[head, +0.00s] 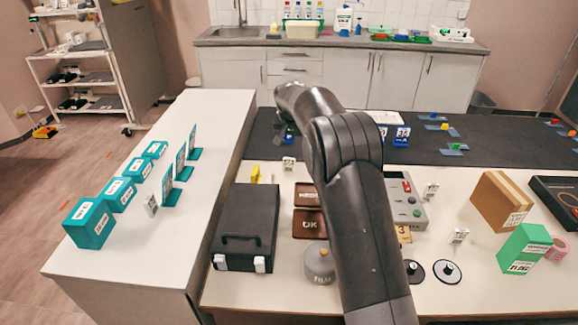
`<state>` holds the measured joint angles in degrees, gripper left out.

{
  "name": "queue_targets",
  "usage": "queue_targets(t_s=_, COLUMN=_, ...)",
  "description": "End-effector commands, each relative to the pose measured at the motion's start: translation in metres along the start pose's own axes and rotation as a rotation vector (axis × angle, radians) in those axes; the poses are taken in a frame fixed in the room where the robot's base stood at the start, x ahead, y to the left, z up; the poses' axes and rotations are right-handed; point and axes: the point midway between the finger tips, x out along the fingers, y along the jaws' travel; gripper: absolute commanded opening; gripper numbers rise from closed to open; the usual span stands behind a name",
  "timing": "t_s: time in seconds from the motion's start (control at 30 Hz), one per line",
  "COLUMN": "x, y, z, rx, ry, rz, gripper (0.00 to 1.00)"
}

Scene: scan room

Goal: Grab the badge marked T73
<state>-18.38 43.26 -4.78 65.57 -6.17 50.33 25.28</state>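I cannot pick out a badge marked T73, as the small lettering is too small to read. Teal stands holding upright white-faced cards (172,185) are in a row on the left table. Small white tags (151,205) stand on that table and on the middle table, one (289,163) near the dark mat and others (430,191) (459,237) at right. My dark arm crosses the middle of the head view and hides part of the table and mat.
Teal boxes (91,222) line the left table (150,262). A black case (246,222), brown trays (309,223), a grey FILM canister (319,262), a button box (404,200), a cardboard box (502,203) and a green box (521,248) crowd the middle table. The left table's front is clear.

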Motion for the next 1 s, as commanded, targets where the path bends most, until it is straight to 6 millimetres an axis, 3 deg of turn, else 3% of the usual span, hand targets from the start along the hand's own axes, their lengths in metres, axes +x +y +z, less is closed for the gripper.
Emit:
queue_targets(t_s=0.07, x=0.018, y=-0.01, z=-0.001, rx=-0.002, ry=-0.002, rz=0.003, gripper=0.67)
queue_targets(t_s=0.2, x=0.032, y=-0.018, z=-0.002, rx=-0.002, ry=0.0, rz=0.006, gripper=0.67)
queue_targets(t_s=0.5, x=0.076, y=-0.019, z=-0.001, rx=-0.002, ry=-0.002, rz=0.007, gripper=0.67)
queue_targets(t_s=0.83, x=0.099, y=-0.019, z=0.002, rx=-0.002, ry=-0.002, rz=0.007, gripper=0.67)
queue_targets(t_s=1.0, x=0.124, y=-0.021, z=0.007, rx=-0.001, ry=-0.003, rz=0.007, gripper=0.67)
